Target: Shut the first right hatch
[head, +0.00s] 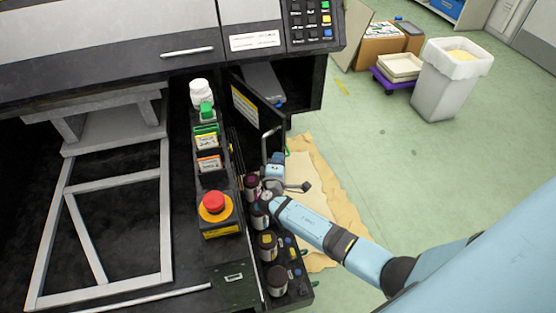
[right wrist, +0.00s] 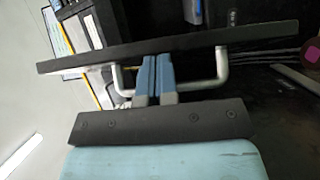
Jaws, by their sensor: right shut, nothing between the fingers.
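The hatch (head: 252,105) is a dark panel with a yellow label, standing open at the right of the black machine, with the compartment behind it exposed. Its grey bar handle (head: 264,145) faces my right arm. In the right wrist view the hatch (right wrist: 100,58) is seen nearly edge-on, with the handle (right wrist: 222,65) beneath it. My right gripper (head: 274,170) is at the handle; its blue fingers (right wrist: 153,62) are together, between the handle's two legs, with tips close to the panel. Whether they touch it I cannot tell. My left gripper is not in view.
Several ink bottles (head: 267,243) stand on the black ledge below my right gripper. A red emergency button (head: 214,202) and a white bottle (head: 201,92) are to the left. A white bin (head: 446,85) stands on the green floor, which is mostly clear at right.

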